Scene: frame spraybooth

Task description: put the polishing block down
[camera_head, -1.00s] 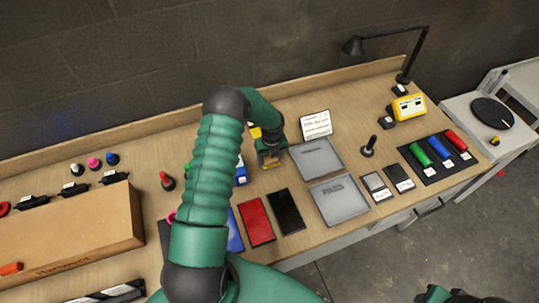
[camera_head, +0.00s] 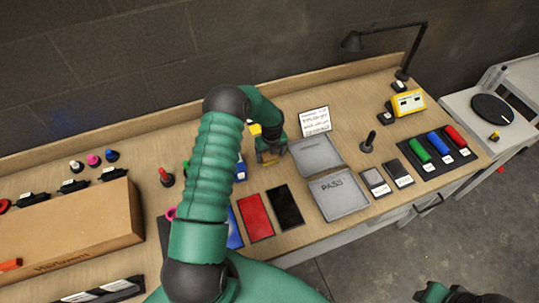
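My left gripper (camera_head: 270,157) points down over the bench, just left of the upper grey tray (camera_head: 317,155). Something small and tan shows at its fingertips, close to the bench top. I cannot make out whether this is the polishing block or wood of the bench, nor whether the fingers grip anything. My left arm hides part of the bench behind it. A green and black part of mine, perhaps the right arm's end, shows at the bottom right edge; its fingers cannot be made out.
The lower grey tray (camera_head: 338,196) is marked PASS. Red (camera_head: 255,217) and black (camera_head: 285,207) plates lie in front of the gripper. A white sign (camera_head: 315,121) stands behind the trays. A cardboard box (camera_head: 75,225) fills the left. A black upright tool (camera_head: 368,142) stands right of the trays.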

